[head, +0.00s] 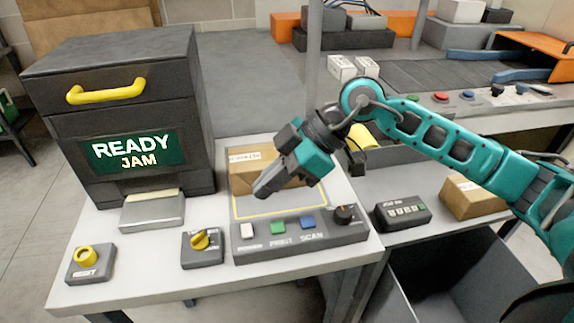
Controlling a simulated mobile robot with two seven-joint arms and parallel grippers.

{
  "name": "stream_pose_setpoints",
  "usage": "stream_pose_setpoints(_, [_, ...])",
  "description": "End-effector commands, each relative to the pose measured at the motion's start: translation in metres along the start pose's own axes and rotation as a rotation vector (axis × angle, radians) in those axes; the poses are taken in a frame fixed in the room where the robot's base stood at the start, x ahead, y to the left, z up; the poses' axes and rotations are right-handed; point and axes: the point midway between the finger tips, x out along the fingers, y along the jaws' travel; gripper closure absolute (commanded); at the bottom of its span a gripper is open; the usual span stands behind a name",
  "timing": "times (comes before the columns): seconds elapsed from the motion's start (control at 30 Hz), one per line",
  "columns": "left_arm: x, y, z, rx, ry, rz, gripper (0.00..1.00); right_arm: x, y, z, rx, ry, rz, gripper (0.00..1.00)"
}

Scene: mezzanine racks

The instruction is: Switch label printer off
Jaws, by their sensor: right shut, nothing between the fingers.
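The label printer (115,115) is a large dark cabinet with a yellow handle, standing at the left of the white table. Its green screen (133,152) is lit and reads READY and JAM. In front of it are a small box with a yellow rotary switch (201,240) and a box with a yellow RESET button (86,258). A grey panel (285,246) carries white, green and blue buttons and a dark knob (344,213). My right gripper (262,191) is shut and empty, above and behind the panel, in front of a cardboard box. My left gripper is out of view.
The cardboard box (243,178) stands behind the panel, partly hidden by my gripper. A small dark keypad device (403,213) and another carton (470,198) lie to the right. A conveyor (430,78) runs behind.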

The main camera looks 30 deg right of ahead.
Motion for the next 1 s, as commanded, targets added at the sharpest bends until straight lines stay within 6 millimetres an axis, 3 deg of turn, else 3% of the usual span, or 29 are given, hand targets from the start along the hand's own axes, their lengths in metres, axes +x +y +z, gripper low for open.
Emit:
stream_pose_setpoints(0.13, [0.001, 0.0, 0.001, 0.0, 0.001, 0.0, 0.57, 0.032, -0.001, -0.001, 0.001, 0.003, -0.003, 1.0])
stream_pose_setpoints(0.3, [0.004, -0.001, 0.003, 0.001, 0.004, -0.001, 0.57, 0.049, 0.0, 0.02, 0.003, -0.001, 0.0, 1.0])
stream_pose_setpoints(1.0, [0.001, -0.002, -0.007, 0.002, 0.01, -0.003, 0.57, 0.061, 0.002, 0.031, 0.002, 0.0, -0.001, 1.0])
